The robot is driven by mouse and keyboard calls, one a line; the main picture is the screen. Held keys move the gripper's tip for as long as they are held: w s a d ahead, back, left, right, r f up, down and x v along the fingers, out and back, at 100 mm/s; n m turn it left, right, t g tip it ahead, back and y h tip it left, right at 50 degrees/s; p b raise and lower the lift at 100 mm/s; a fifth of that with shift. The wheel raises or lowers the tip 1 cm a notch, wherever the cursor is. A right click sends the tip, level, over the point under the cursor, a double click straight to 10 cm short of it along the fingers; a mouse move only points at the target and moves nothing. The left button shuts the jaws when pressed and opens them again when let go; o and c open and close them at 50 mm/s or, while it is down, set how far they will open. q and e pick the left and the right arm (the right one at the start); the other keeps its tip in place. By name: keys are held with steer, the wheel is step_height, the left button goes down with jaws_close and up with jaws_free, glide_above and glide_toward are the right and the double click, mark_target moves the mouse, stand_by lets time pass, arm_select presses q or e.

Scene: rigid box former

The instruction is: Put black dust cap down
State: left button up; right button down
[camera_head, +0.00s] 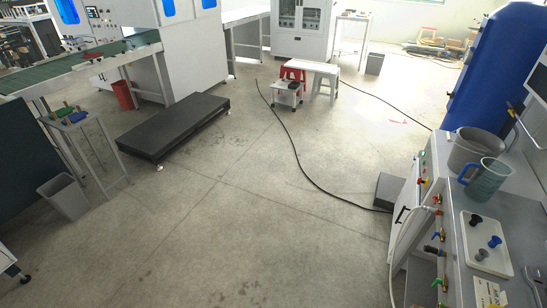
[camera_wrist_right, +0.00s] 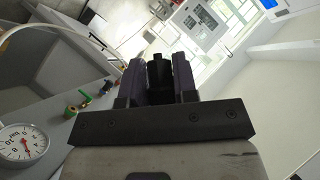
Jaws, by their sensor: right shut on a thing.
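My right gripper (camera_wrist_right: 158,75) is in the right wrist view, its two dark fingers shut on a small black piece, the black dust cap (camera_wrist_right: 157,72). The cap is held between the fingertips, and its lower part is hidden by the gripper body. Neither gripper shows in the head view. In the head view a white tray (camera_head: 468,262) on the bench at the right holds a few small caps: black ones (camera_head: 476,220) and a blue one (camera_head: 494,241). Whether the held cap is above any surface cannot be told.
On the grey bench, a grey pot (camera_head: 474,150) and a clear blue-green jug (camera_head: 484,180) stand behind the tray. The right wrist view shows a round dial gauge (camera_wrist_right: 22,145) and small coloured fittings (camera_wrist_right: 86,95) at left. A low black platform (camera_head: 173,126) stands on open floor.

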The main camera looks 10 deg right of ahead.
steer(key=w+a+r, duration=0.3)
steer(key=w+r, duration=0.2)
steer(key=r, duration=0.6)
steer(key=w+a+r, duration=0.3)
steer(key=w+r, duration=0.2)
steer(key=r, duration=0.7)
step_height(320, 180, up, 28)
steer(key=s+f+n+g+y+p, duration=0.1)
steer(key=s+n+g+y+p, duration=0.35)
steer(key=p, duration=3.15)
steer(key=d+f+m+t+h, duration=0.2)
steer(key=d+m+t+h, duration=0.1)
steer(key=t, duration=0.2)
steer(key=w+a+r, duration=0.1)
steer(key=w+r, duration=0.1)
steer(key=r, duration=0.3)
steer(key=w+a+r+m+h, duration=0.1)
steer(key=w+a+r, duration=0.1)
steer(key=r, duration=0.4)
steer(key=shift+w+a, duration=0.15)
steer(key=shift+w, duration=0.25)
steer(key=shift+m+g+h, duration=0.25)
